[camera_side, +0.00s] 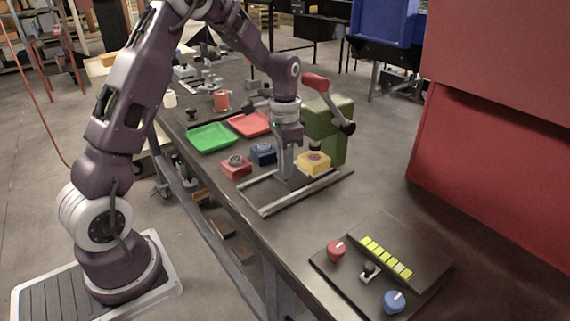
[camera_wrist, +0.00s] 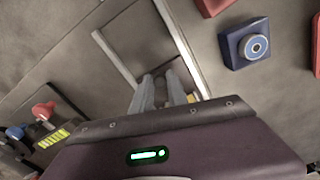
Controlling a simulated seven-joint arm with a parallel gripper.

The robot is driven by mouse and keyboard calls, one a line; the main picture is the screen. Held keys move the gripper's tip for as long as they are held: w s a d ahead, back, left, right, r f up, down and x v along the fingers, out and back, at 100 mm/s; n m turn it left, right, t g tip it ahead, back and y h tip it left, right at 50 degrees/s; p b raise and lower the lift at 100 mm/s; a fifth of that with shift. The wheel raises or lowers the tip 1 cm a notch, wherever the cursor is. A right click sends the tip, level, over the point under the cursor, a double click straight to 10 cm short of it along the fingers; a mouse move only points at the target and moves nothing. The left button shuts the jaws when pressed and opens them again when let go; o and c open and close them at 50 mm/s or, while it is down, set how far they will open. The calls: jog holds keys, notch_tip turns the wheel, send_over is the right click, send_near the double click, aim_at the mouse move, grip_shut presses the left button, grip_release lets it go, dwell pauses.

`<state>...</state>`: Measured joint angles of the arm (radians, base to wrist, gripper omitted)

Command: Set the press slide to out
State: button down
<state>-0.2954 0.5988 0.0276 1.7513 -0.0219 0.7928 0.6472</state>
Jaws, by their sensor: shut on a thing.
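The green press (camera_side: 332,125) stands on the bench with its red-handled lever (camera_side: 316,82) raised. Two pale parallel rails (camera_side: 300,197) run from it towards the front of the bench; they also show in the wrist view (camera_wrist: 180,40). A yellow block (camera_side: 314,168) with a round disc on top sits between the rails close to the press. My gripper (camera_side: 287,180) points down between the rails, just left of the yellow block. In the wrist view its fingers (camera_wrist: 160,92) are close together. They look shut on the front part of the press slide, which they mostly hide.
A red block (camera_side: 236,169) and a blue block (camera_side: 263,155) with discs stand left of the rails. Green (camera_side: 212,138) and red (camera_side: 251,124) trays lie behind them. A control panel (camera_side: 375,272) with knobs is at the front right. Bench between panel and rails is clear.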

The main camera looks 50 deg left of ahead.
dwell(0.4)
jog(key=s, duration=1.3)
jog(key=shift+s, duration=0.2)
jog(key=c, duration=1.4)
grip_release()
jog(key=shift+s, duration=0.1)
jog(key=shift+c, duration=0.2)
jog(key=shift+o, duration=0.7)
notch_tip(320, 180, up, 7)
jog(key=s+d+r+n+t, duration=0.3)
jog(key=s+d+r+t, duration=0.2)
jog(key=s+d+r, duration=0.4)
jog(key=s+d, duration=0.2)
jog(key=d, duration=0.1)
jog(key=shift+s+d+r+n+t, duration=0.2)
jog(key=shift+s+d+n+t, duration=0.1)
jog(key=shift+s+d, duration=0.1)
